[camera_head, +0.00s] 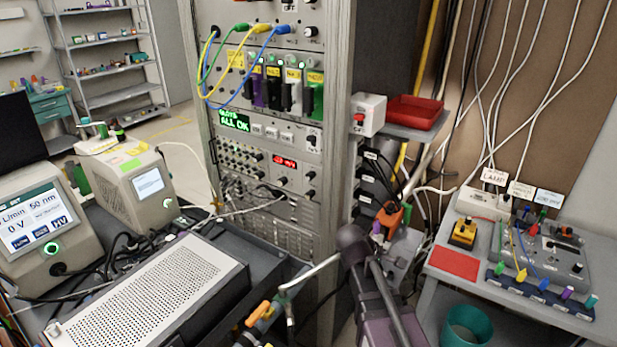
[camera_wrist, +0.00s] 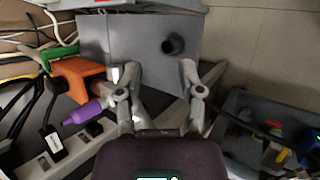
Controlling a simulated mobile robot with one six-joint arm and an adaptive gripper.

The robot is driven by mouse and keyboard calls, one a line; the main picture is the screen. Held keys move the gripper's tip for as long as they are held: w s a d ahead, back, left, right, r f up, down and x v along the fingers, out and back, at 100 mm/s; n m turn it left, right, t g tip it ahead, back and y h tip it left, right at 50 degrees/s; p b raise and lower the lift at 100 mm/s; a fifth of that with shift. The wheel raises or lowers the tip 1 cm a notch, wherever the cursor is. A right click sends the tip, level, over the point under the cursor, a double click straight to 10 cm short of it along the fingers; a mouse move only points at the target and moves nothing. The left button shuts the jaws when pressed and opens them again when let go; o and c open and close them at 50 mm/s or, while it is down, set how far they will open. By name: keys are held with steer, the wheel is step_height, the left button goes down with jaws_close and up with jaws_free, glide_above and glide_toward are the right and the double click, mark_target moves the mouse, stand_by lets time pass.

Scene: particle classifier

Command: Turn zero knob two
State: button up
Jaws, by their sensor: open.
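I cannot pick out zero knob two by any label I can read. In the wrist view a round dark knob (camera_wrist: 173,44) stands out from the face of a plain grey box (camera_wrist: 208,40). My gripper (camera_wrist: 159,70) is open and empty, its two fingers spread below the knob in that picture and apart from it. In the head view my dark arm reaches up beside the rack, and my fingertips cannot be made out clearly there. Small knobs also sit on the rack panels (camera_head: 283,181), too small to read.
An orange block (camera_wrist: 83,77), a purple plug (camera_wrist: 82,113) and a white power strip (camera_wrist: 45,158) with cables lie left of my fingers. The tall rack (camera_head: 337,120) is beside my arm. A red tray (camera_head: 413,112) sits on a shelf; a bench (camera_head: 428,290) stands right.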

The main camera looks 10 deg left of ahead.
steer(key=w+a+r+n+t+h, duration=0.1)
steer(key=w+a+r+n+t, duration=0.25)
steer(key=a+n, duration=0.3)
steer(key=n+t+p, duration=0.1)
steer(key=n+t, duration=0.8)
steer(key=n, duration=0.5)
glide_toward(307, 179)
steer(key=s, duration=0.3)
steer(key=shift+w+a+r+m+g+y, duration=0.1)
steer(key=shift+a+r+m+g+y, duration=0.2)
steer(key=shift+a+r, duration=0.1)
steer(key=shift+w, duration=0.1)
steer(key=x, duration=1.3)
steer(key=shift+w+d, duration=0.15)
steer(key=shift+w, duration=0.2)
jaws_close()
